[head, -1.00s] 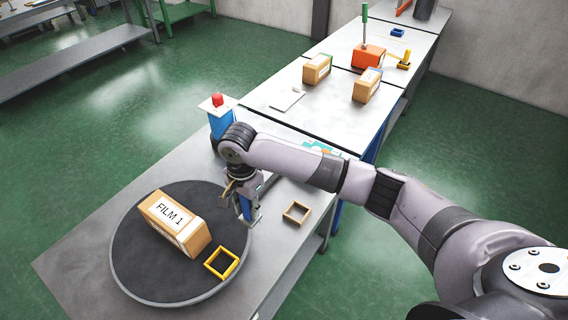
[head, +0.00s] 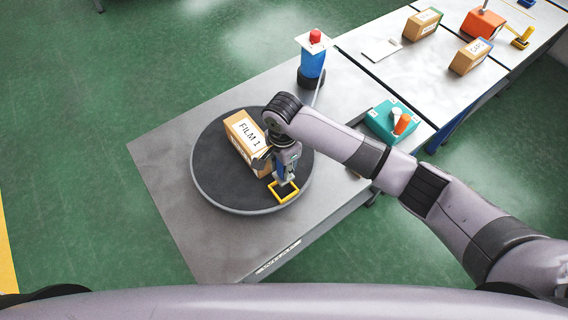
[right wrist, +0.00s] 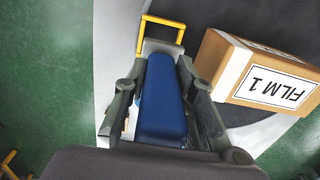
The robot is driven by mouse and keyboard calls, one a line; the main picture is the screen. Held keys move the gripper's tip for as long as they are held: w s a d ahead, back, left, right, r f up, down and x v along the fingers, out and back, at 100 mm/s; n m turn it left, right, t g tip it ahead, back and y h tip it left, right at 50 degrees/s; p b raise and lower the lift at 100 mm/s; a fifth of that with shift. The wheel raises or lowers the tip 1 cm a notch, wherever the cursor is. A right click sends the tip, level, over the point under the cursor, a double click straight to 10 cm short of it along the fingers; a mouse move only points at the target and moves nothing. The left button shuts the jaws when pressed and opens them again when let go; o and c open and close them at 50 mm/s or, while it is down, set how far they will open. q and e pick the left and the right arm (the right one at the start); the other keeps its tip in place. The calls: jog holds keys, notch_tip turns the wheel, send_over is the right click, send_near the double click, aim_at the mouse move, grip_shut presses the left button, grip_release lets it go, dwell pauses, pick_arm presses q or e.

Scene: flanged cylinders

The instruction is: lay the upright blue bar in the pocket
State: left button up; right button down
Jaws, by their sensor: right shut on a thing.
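My right gripper (head: 286,178) is shut on the blue bar (right wrist: 163,105), which fills the space between its fingers in the right wrist view. In the head view the gripper points down over the turntable (head: 216,181), and the bar is mostly hidden there. A yellow square frame (head: 275,200), the likely pocket, lies on the turntable just at the gripper's tip. It also shows beyond the bar's far end in the right wrist view (right wrist: 163,20). I cannot tell whether the bar touches it. My left gripper is not in view.
A box marked FILM 1 (head: 243,133) stands on the turntable close beside the gripper. A blue post with a red knob (head: 312,62) stands behind it. The grey table's left part is clear.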

jog(key=shift+s+a+r+p, duration=0.1)
jog(key=shift+r+p, duration=0.15)
jog(key=shift+p, duration=0.1)
notch_tip(320, 180, down, 6)
jog(key=b, duration=0.2)
jog(key=shift+r+b, duration=0.15)
jog(key=shift+b, duration=0.2)
jog(key=shift+f+b, duration=0.55)
jog(key=shift+f, duration=0.65)
jog(key=shift+f, duration=0.6)
jog(key=c, duration=1.2)
grip_release()
jog(key=shift+c, duration=0.2)
jog(key=shift+r, duration=0.1)
notch_tip(320, 180, up, 12)
jog(key=shift+f, duration=0.1)
